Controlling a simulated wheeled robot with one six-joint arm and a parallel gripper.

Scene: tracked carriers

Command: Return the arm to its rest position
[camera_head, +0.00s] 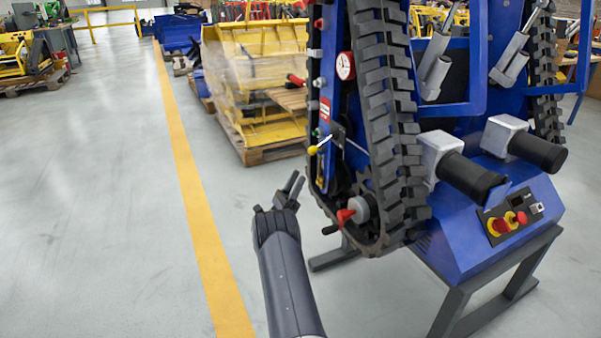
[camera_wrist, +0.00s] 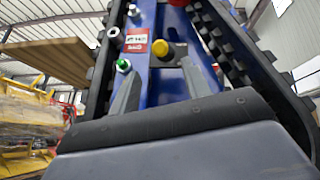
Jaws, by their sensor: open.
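My gripper (camera_head: 295,184) is at the end of my dark grey arm, low and just left of the blue tracked carrier (camera_head: 465,225). The carrier stands upright on a dark metal stand. In the wrist view my gripper (camera_wrist: 162,88) shows two grey fingers spread apart, with nothing between them. Past the fingers is the carrier's blue side panel, with a yellow knob (camera_wrist: 177,50), a green-tipped fitting (camera_wrist: 123,65) and a red and white label (camera_wrist: 135,43). The fingers look apart from the panel; the exact gap is hard to tell.
The carrier's side has a yellow-tipped lever (camera_head: 313,150), a gauge (camera_head: 345,66) and a red-handled valve (camera_head: 345,216). A black rubber track (camera_head: 388,120) runs beside them. Yellow machine parts (camera_head: 265,85) sit on a pallet behind. Floor left of the yellow line (camera_head: 190,180) is clear.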

